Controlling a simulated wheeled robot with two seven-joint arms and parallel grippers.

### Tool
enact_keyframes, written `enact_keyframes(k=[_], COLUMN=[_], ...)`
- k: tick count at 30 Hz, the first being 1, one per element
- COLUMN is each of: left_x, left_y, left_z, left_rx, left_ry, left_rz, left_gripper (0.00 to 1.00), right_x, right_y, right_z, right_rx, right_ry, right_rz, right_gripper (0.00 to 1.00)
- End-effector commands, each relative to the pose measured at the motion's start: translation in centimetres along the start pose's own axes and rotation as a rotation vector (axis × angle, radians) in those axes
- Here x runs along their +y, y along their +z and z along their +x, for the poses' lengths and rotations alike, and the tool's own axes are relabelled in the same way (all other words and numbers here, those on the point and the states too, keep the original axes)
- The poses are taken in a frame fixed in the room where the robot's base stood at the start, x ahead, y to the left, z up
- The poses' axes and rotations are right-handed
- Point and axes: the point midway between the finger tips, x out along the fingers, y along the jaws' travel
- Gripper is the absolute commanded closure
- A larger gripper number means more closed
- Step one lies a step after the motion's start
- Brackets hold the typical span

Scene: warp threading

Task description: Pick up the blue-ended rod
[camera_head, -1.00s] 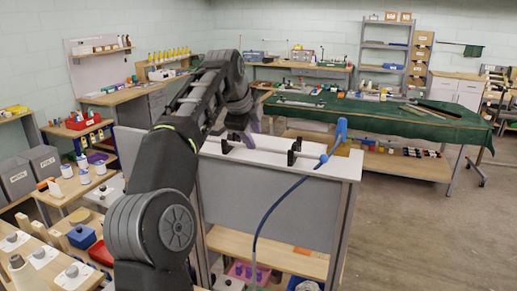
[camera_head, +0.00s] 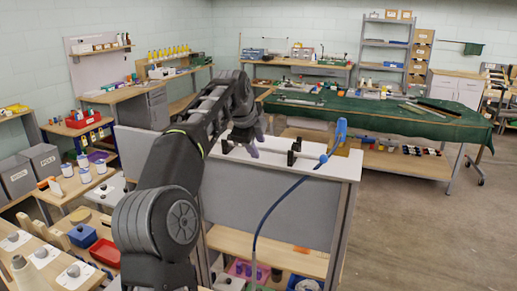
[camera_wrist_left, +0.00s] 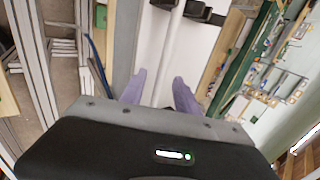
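A thin rod (camera_head: 272,150) lies level on black holders (camera_head: 293,152) on a white-topped stand, with a blue end (camera_head: 322,159) at its right. My left gripper (camera_head: 252,149) is over the rod's left part, its purple fingers pointing down. In the left wrist view my left gripper (camera_wrist_left: 159,90) is open and empty, its fingers spread apart. The pale rod (camera_wrist_left: 172,42) runs away from between them there; whether the fingers touch it I cannot tell. The blue end is not clear in the left wrist view. My right gripper is in neither view.
The white top (camera_head: 345,166) is narrow. A green-covered table (camera_head: 400,122) stands behind. Floor to the right (camera_head: 430,230) is free.

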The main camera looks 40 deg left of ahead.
Motion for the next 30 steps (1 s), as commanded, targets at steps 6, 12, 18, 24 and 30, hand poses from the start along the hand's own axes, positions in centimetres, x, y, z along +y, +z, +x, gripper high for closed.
enact_keyframes(k=[6,12,18,24,30], left_x=[-0.01,-0.01,0.0,-0.01,0.0], left_y=[0.0,0.0,0.0,0.0,0.0], left_z=[-0.03,-0.04,-0.03,-0.03,-0.03], left_rx=[0.0,0.0,0.0,0.0,0.0], left_ry=[0.0,0.0,0.0,0.0,0.0], left_rz=[0.0,0.0,0.0,0.0,0.0], left_gripper=[0.65,0.81,0.98,1.0,1.0], right_x=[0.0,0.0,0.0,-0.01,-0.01], right_y=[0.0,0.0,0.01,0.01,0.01], right_z=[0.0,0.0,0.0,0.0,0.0], right_rx=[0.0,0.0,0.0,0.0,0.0], right_ry=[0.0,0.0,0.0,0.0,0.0], right_rz=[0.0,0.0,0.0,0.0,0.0], right_gripper=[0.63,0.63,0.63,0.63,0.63])
